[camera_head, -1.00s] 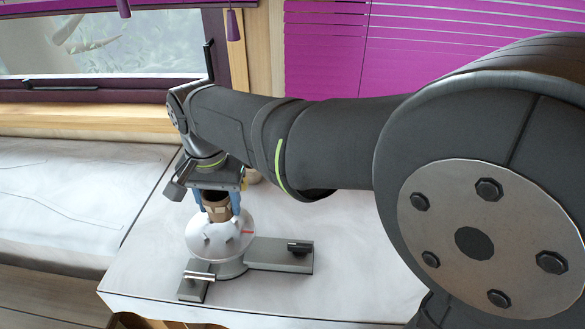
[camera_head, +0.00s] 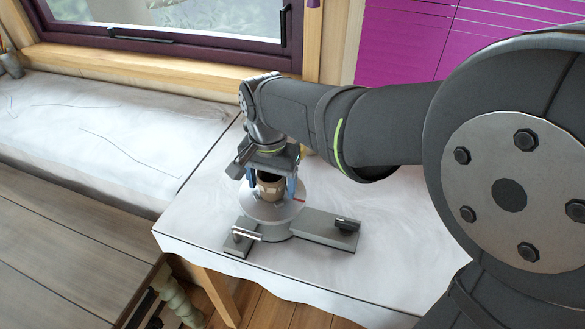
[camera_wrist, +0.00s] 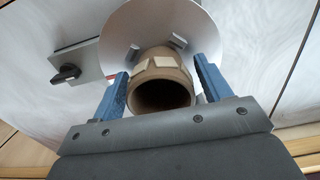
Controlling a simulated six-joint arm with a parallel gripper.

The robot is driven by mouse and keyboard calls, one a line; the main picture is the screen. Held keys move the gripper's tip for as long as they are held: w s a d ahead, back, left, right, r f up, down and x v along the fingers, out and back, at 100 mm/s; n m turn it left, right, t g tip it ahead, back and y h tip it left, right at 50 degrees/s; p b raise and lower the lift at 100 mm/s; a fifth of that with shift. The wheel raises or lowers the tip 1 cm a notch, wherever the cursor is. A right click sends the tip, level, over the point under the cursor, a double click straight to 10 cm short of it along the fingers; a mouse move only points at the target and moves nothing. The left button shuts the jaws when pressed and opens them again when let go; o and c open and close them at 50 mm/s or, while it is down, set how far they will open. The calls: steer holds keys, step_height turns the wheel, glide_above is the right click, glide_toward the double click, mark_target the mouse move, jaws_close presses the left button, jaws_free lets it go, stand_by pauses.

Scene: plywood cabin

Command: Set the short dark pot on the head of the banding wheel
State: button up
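The pot (camera_head: 270,187) is short and brown with pale patches and a dark open mouth. It stands upright on the round pale head (camera_head: 256,209) of the banding wheel, apparently resting there; its base is partly hidden. In the wrist view the pot (camera_wrist: 160,82) sits between my two blue fingers, and the wheel head (camera_wrist: 120,32) shows behind it with small raised blocks on it. My gripper (camera_head: 273,190) is around the pot from above. Its fingers straddle the pot with narrow gaps at the sides, so it looks open.
The wheel's grey base (camera_head: 318,235) has two arms with dark and metal knobs on the pale table (camera_head: 385,265). A pale bench (camera_head: 90,130) runs along the window at left. The table right of the wheel is clear.

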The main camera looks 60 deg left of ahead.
step_height(320, 180, up, 12)
steer(key=shift+r, duration=0.2)
stand_by(0.5)
steer(key=shift+f, duration=0.15)
step_height(320, 180, down, 11)
steer(key=shift+f, duration=0.2)
steer(key=shift+r, duration=1.75)
steer(key=shift+f, duration=0.1)
